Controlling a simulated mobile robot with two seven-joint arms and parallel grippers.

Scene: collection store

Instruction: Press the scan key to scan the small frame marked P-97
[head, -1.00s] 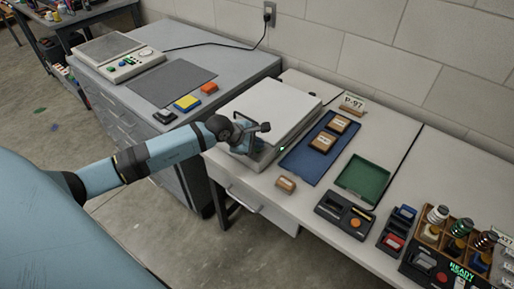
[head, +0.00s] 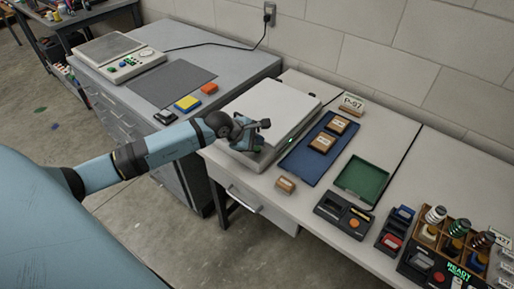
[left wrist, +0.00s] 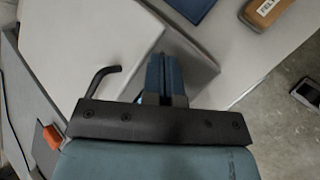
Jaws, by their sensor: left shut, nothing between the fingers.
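A flatbed device with a pale flat lid (head: 270,108) stands on the white bench, with a small green light (head: 291,140) on its near side. A placard reading P-97 (head: 352,103) stands behind the blue tray (head: 296,165). I cannot make out a small frame; it may be hidden under the lid. My left gripper (head: 246,141) is shut and empty at the device's near left corner, covering part of it. In the left wrist view its blue fingers (left wrist: 165,77) are together over the device's edge. I cannot tell whether they touch a key. My right gripper is out of view.
Two wooden blocks (head: 338,125) lie in the blue tray, another (head: 285,185) in front of it. A green tray (head: 363,180), a black box with an orange button (head: 344,211) and a spool rack (head: 455,235) stand right. A grey cabinet (head: 225,68) adjoins left.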

